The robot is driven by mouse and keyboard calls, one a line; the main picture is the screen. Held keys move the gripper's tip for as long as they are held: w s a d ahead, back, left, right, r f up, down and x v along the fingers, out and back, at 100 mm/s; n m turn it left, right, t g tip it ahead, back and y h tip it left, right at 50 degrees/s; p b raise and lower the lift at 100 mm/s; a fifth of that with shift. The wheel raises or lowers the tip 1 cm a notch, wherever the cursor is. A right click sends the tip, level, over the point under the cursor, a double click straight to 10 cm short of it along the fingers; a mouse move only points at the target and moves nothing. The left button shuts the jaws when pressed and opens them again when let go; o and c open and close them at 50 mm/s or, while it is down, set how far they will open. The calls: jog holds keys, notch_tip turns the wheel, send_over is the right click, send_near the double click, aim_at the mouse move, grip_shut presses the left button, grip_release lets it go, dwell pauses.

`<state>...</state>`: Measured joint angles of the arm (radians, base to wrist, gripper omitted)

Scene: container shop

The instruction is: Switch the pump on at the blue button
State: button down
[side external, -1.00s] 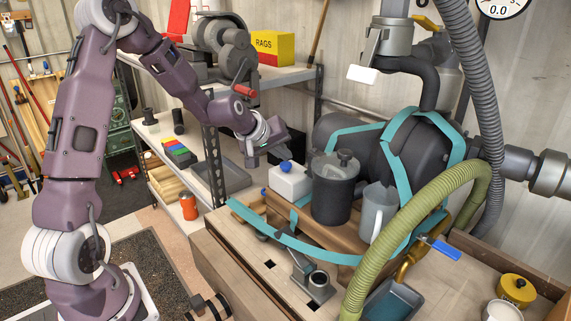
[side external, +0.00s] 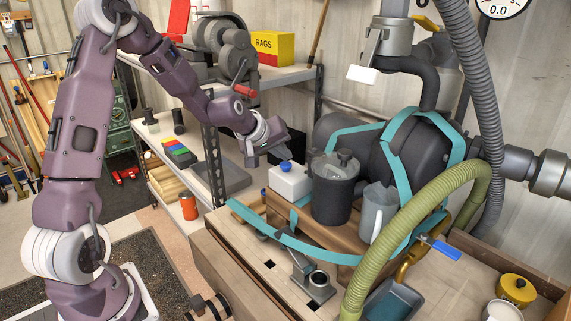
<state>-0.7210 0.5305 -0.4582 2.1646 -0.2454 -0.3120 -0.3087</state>
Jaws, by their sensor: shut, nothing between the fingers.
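The blue button (side external: 286,166) sits on top of a white box (side external: 290,182) on the wooden bench, left of a dark lidded canister. My gripper (side external: 260,160) is shut and empty. In the picture it is just to the left of the blue button and slightly above it, and appears apart from it. The dark pump (side external: 365,140) lies behind the canister with teal straps around it.
The dark canister (side external: 333,195) and a grey jug (side external: 378,210) stand close to the right of the white box. A teal strap (side external: 280,236) crosses the bench front. A green ribbed hose (side external: 410,215) arches at the right. A shelf unit (side external: 225,190) stands behind my gripper.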

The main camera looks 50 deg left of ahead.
aim_at(284, 166)
dwell(0.5)
jog(key=shift+f, duration=0.55)
jog(key=shift+r, duration=0.55)
jog(key=shift+r, duration=0.1)
notch_tip(284, 166, up, 6)
jog(key=shift+f, duration=0.1)
dwell(0.3)
